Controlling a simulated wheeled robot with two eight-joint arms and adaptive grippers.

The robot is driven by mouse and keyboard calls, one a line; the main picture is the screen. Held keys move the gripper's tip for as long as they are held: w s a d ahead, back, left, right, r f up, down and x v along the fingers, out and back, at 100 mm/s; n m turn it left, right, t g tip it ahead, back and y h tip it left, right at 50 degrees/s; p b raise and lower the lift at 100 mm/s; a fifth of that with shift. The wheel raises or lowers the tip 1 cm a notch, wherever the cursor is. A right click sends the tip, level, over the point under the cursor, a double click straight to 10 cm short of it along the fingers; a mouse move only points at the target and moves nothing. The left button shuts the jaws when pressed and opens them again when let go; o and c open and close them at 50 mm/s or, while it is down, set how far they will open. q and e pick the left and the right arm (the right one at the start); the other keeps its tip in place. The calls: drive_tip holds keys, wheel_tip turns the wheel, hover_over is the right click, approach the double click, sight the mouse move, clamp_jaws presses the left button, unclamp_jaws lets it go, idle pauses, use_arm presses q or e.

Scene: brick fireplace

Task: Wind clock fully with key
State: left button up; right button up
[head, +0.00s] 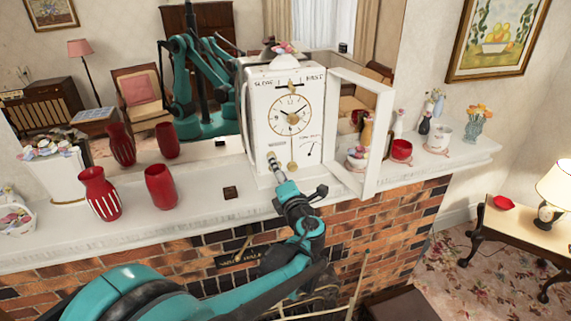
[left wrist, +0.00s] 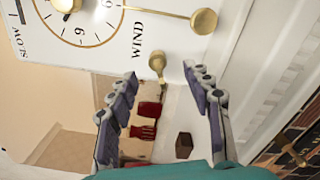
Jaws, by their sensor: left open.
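The white mantel clock (head: 268,112) stands upright on the mantel, its glazed door (head: 384,140) swung open to the right. Its round dial (head: 290,115) and gold pendulum (head: 292,166) are uncovered. A gold key (head: 271,157) sticks out of the lower left of the clock face; in the left wrist view the key (left wrist: 157,64) is beside the word WIND. My left gripper (head: 277,172) is just in front of the key. In the left wrist view its two fingers (left wrist: 162,76) are spread, with the key's end between or just beyond their tips; contact is unclear. My right gripper is out of view.
Red vases (head: 160,187) and a white planter (head: 56,178) stand left on the mantel (head: 120,228). A small brown block (head: 230,192) lies left of the clock. A red cup (head: 401,150) and figurines stand right of the door. A mirror is behind.

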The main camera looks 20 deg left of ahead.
use_arm(q)
drive_tip(key=shift+s, duration=0.1)
drive_tip(key=v, duration=0.7)
idle(0.6)
drive_tip(key=shift+c, duration=0.3)
